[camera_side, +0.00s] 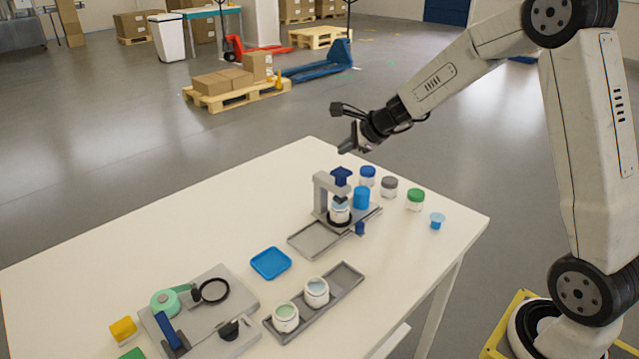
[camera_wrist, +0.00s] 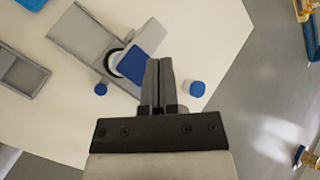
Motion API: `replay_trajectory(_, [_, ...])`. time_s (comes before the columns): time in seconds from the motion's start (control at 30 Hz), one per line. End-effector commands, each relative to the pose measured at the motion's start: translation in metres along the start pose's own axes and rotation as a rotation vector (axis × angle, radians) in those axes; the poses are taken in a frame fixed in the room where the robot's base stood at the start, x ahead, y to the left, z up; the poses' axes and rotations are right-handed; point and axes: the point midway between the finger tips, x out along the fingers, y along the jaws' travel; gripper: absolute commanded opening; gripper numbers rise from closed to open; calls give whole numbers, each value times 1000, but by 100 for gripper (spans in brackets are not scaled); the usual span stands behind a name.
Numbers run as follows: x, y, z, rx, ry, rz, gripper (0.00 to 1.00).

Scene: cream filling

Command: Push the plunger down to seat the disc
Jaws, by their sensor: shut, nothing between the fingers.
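The grey press stand (camera_side: 323,195) stands on the far part of the white table. Its blue plunger (camera_side: 341,175) has a flat square top, which also shows in the wrist view (camera_wrist: 131,66). A white jar (camera_side: 340,214) sits under the plunger in a dark ring; in the wrist view the plunger top hides most of it. I cannot make out the disc. My gripper (camera_side: 346,147) is shut and empty, above the plunger in the side view. In the wrist view its closed fingertips (camera_wrist: 159,62) lie just right of the plunger top, apparently higher than it.
A blue cylinder (camera_side: 362,198) stands close beside the press. Lidded jars, blue (camera_side: 368,176), grey (camera_side: 389,187) and green (camera_side: 415,200), stand to the right with a small blue cup (camera_side: 437,221). A grey tray (camera_side: 348,282) with two open jars and a blue dish (camera_side: 271,263) lie nearer.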

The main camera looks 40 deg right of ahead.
Motion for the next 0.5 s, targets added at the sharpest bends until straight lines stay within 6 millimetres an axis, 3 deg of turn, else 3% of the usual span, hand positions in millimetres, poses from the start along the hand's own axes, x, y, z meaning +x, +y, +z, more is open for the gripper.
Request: replay_trajectory(0.5, [-22, -17, 16, -1, 0, -1, 0])
